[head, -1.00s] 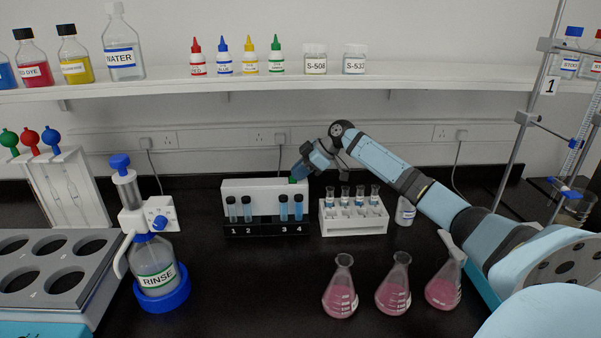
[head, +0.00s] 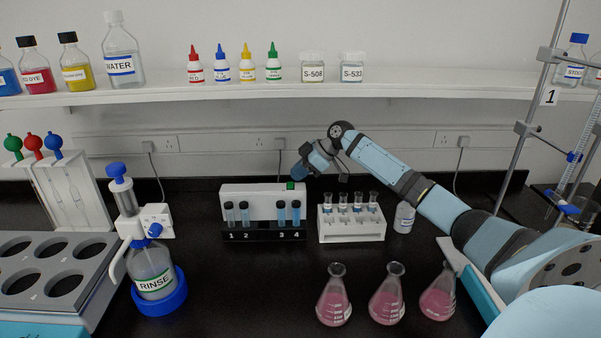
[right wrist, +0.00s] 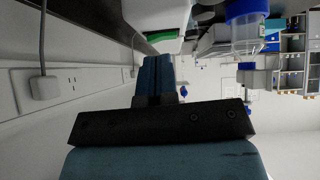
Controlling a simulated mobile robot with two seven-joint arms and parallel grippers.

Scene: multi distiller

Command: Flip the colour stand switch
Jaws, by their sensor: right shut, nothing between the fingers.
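The colour stand (head: 265,194) is a white panel at the back of the bench. Its black front rack (head: 262,234) is numbered 1 to 4 and holds capped blue vials. The green switch (head: 291,186) is on the panel's top right corner, uncovered in the head view. A green part also shows in the right wrist view (right wrist: 166,35), just beyond the fingertips. My right gripper (head: 298,174) is just above and right of the switch, with a small gap. Its fingers (right wrist: 157,60) are shut together and empty. My left gripper is out of view.
A white rack of small vials (head: 352,231) stands right of the stand, under my right arm. Pink flasks (head: 334,303) stand in front. A rinse bottle (head: 154,278) is at left. A shelf (head: 230,93) with bottles runs above. The bench middle is clear.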

